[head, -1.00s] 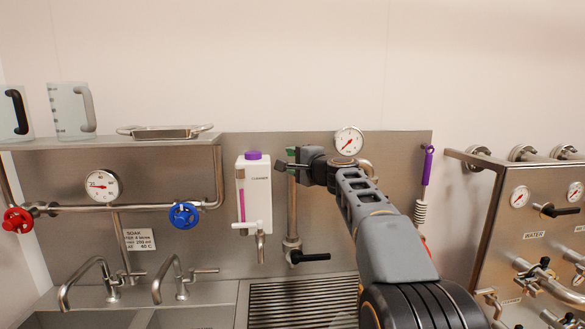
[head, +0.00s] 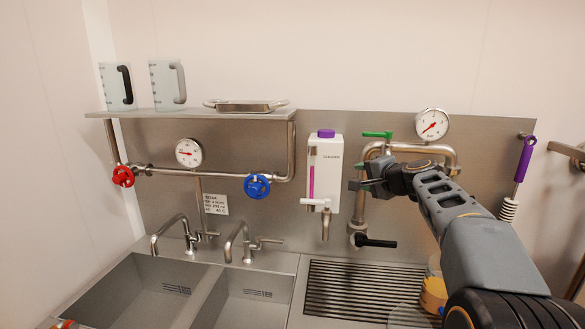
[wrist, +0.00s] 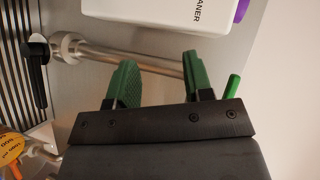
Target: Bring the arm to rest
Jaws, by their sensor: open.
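My gripper (head: 366,183) is in front of the steel back wall, by the vertical pipe right of the white cleaner bottle (head: 325,175). In the wrist view its two green-padded fingers (wrist: 155,76) stand apart, with nothing held between them. The steel pipe (wrist: 150,62) runs behind the fingers; whether they touch it I cannot tell. A green lever (head: 377,135) sits above the gripper, and it also shows beside the right finger in the wrist view (wrist: 234,88). My arm reaches in from the lower right.
The black-handled valve (head: 375,242) is below my gripper. A pressure gauge (head: 432,125) and a purple-handled brush (head: 524,160) are to the right. The drain grate (head: 365,285) and an orange-labelled container (head: 433,295) lie below. Sinks (head: 150,290) and taps are left.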

